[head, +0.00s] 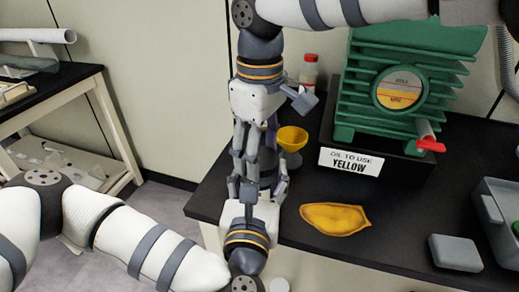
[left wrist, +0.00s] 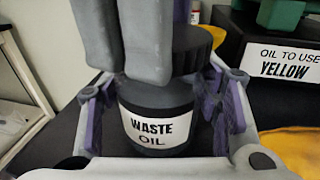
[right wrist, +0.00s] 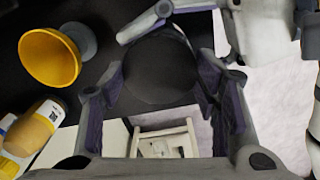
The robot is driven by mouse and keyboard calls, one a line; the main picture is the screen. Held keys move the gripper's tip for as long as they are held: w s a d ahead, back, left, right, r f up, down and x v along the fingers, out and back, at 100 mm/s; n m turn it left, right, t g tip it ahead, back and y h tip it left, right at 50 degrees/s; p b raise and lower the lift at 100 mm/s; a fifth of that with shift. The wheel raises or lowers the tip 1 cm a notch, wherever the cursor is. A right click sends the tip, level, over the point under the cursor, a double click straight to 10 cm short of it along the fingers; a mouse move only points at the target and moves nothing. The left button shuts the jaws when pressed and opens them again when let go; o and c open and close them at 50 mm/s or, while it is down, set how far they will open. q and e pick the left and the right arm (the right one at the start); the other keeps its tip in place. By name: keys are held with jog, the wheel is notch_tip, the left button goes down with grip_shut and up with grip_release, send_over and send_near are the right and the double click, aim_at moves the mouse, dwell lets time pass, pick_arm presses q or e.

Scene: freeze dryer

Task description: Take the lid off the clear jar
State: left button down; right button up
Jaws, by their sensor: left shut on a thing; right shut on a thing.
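The jar (left wrist: 158,104) is labelled "WASTE OIL" and looks dark grey rather than clear. It stands upright between the purple pads of my left gripper (left wrist: 155,118), which is shut on its body. Its dark ribbed lid (left wrist: 196,48) is on top or just above; fingers hide part of the join, so I cannot tell if they touch. In the right wrist view the lid is a dark disc (right wrist: 158,70) between the fingers of my right gripper (right wrist: 165,82), shut on it from above. In the head view the left gripper (head: 248,187) is below the right gripper (head: 258,140); they mostly hide the jar.
A yellow funnel-like cup (head: 292,138) on a grey stem stands close right of the grippers. A red-capped bottle (head: 309,72) is behind. A green finned machine (head: 405,85), a yellow pouch-like piece (head: 335,218) and a grey block (head: 455,252) occupy the black bench (head: 400,215).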

jog(key=shift+r, duration=0.1)
jog(key=shift+r, duration=1)
jog(key=shift+r, duration=0.1)
notch_tip(320, 180, up, 4)
jog(key=shift+f, duration=0.1)
pick_arm(q)
jog(key=shift+c, duration=2.3)
grip_release()
jog(key=shift+s, duration=0.1)
jog(key=s+a, duration=0.1)
jog(key=s, duration=1)
jog(key=shift+s+a+r, duration=0.2)
jog(key=shift+s+r, duration=0.05)
jog(key=shift+s, duration=0.15)
